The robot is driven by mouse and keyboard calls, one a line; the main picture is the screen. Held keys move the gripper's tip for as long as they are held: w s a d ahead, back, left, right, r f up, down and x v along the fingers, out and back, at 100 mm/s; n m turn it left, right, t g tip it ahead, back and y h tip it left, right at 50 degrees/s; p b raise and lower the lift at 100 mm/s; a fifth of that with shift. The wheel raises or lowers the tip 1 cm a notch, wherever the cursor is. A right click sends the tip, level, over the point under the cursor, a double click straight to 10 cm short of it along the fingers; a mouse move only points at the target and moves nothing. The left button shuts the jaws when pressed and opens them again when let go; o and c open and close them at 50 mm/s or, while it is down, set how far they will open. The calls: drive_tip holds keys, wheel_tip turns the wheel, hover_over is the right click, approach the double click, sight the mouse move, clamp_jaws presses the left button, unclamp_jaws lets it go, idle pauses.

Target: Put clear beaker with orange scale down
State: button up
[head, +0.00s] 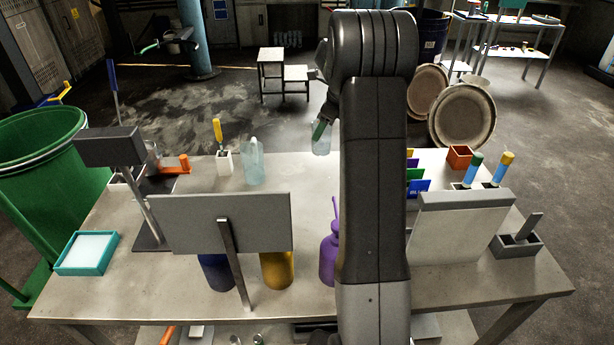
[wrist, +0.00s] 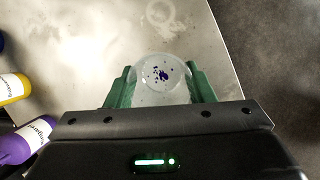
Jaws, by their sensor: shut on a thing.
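My gripper (head: 320,129) is shut on a clear beaker (head: 321,146), near the far edge of the table (head: 305,178). In the wrist view the beaker (wrist: 160,84) sits between the two green fingers, seen from its round open end. Small dark blue specks show inside it. No orange scale can be made out on it. The beaker is over the table close to its edge; whether its base touches the tabletop I cannot tell. My arm hides part of the table to the right of it in the head view.
A clear bottle (head: 254,163) and a white holder with a yellow-handled tool (head: 217,133) stand left of the beaker. Purple (head: 328,262), yellow (head: 277,270) and blue (head: 216,272) bottles stand nearer, partly behind a grey panel (head: 222,222). The table between bottle and beaker looks clear.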

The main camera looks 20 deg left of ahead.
drive_tip(key=shift+a+f, duration=0.1)
drive_tip(key=shift+a, duration=0.25)
drive_tip(key=shift+a+f+p, duration=0.1)
drive_tip(key=shift+f+p, duration=0.35)
drive_tip(key=shift+f, duration=4.35)
drive_tip(key=shift+f, duration=0.1)
drive_tip(key=o, duration=1.1)
drive_tip(key=shift+f, duration=0.1)
drive_tip(key=v, duration=1.2)
drive_tip(key=shift+r+b, duration=0.25)
drive_tip(key=shift+b, duration=0.2)
